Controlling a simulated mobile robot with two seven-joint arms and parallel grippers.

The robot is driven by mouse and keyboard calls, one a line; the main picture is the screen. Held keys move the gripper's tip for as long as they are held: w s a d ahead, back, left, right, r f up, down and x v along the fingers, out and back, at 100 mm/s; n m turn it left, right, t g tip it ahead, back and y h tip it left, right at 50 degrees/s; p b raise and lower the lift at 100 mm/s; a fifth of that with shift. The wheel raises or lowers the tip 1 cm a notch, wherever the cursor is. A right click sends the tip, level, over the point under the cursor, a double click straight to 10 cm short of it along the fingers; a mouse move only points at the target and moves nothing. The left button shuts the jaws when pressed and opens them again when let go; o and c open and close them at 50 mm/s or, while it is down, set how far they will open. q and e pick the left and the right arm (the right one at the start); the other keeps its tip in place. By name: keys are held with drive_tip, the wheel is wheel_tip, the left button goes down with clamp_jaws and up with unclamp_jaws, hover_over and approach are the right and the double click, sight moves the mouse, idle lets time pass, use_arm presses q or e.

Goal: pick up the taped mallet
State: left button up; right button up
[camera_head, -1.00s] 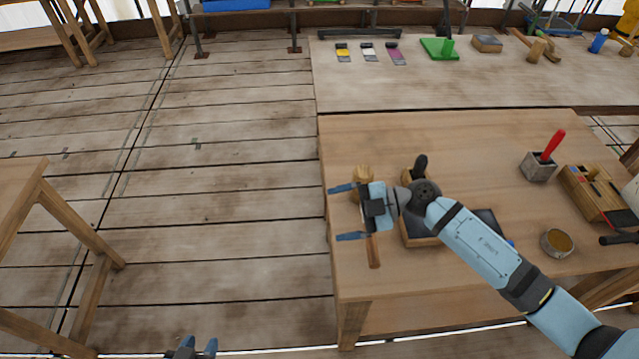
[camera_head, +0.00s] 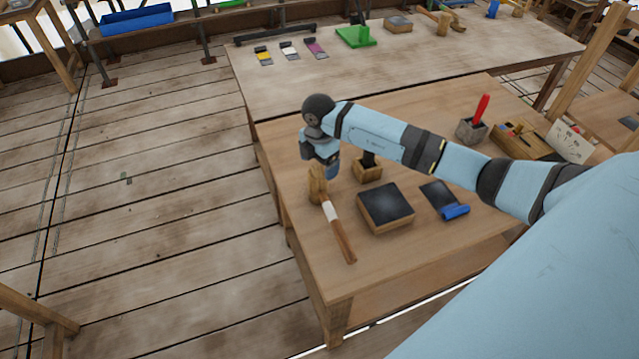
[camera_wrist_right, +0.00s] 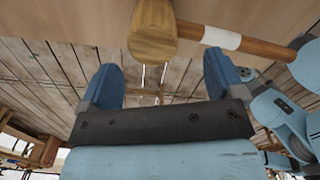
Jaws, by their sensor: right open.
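The taped mallet (camera_head: 331,212) lies on the near wooden table by its left edge, with a pale wooden head and a brown handle wrapped in a white band. The handle points toward the front of the table. My right gripper (camera_head: 325,168) is just beyond the mallet's head in the head view; its fingertips are hard to make out there. In the right wrist view, my right gripper (camera_wrist_right: 163,78) is open and empty. The mallet's head (camera_wrist_right: 152,32) is ahead of the fingers, not between them, and the white band (camera_wrist_right: 222,38) is to the right. My left gripper is out of view.
A dark-topped wooden block (camera_head: 385,207) is close to the right of the handle. A wooden block with a dark handle (camera_head: 368,171) stands behind it. A blue-edged dark item (camera_head: 445,200) and a holder with a red handle (camera_head: 472,128) are further right. Floor is clear at left.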

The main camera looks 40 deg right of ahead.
sight(316, 173)
drive_tip(key=shift+w+a+f+p, duration=0.1)
drive_tip(key=shift+f+p, duration=0.15)
drive_tip(key=shift+f, duration=0.75)
drive_tip(key=shift+w+a+f+p, duration=0.1)
drive_tip(key=shift+w+f+p, duration=0.1)
drive_tip(key=shift+f, duration=0.75)
drive_tip(key=shift+w+a+f+p, duration=0.1)
drive_tip(key=shift+f+p, duration=0.15)
drive_tip(key=shift+f, duration=0.75)
drive_tip(key=c, duration=0.9)
drive_tip(key=shift+c, duration=0.7)
drive_tip(key=shift+r, duration=0.15)
